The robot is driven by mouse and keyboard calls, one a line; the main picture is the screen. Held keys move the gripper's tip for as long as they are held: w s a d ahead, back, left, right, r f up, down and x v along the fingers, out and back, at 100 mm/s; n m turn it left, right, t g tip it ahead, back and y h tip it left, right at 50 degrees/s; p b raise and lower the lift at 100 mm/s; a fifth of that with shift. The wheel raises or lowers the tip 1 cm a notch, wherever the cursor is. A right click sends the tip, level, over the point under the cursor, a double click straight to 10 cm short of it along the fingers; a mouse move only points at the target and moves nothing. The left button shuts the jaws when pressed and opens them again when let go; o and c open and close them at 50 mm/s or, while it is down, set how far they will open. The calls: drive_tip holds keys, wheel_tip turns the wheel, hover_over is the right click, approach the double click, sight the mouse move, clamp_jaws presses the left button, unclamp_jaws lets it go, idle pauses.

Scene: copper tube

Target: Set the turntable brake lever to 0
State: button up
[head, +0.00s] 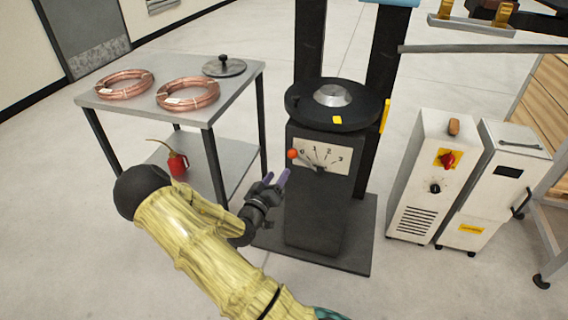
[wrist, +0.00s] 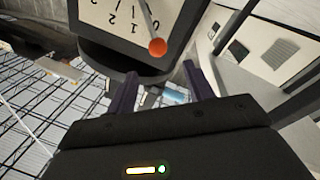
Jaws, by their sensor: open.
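The brake lever's orange knob (head: 292,153) is at the left end of the white dial plate (head: 338,160), beside the 0. The plate is marked 0 to 3 and sits on the dark turntable pedestal (head: 318,215). In the wrist view the orange knob (wrist: 157,47) hangs on its thin rod in front of the plate (wrist: 108,22), whose figures appear upside down. My gripper (head: 276,179) is open, just below and left of the knob. In the wrist view its purple fingers (wrist: 161,84) stand either side of the knob's line, with the knob beyond the tips, apart from them.
The round turntable (head: 298,108) tops the pedestal. A grey table (head: 138,98) with copper coils (head: 188,94) stands left, a red oil can (head: 177,163) on its lower shelf. White cabinets (head: 420,185) stand right. Floor is open in front.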

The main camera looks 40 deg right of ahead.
drive_tip(key=v, duration=0.6)
drive_tip(key=shift+p, duration=0.3)
drive_tip(key=shift+w+f, duration=0.1)
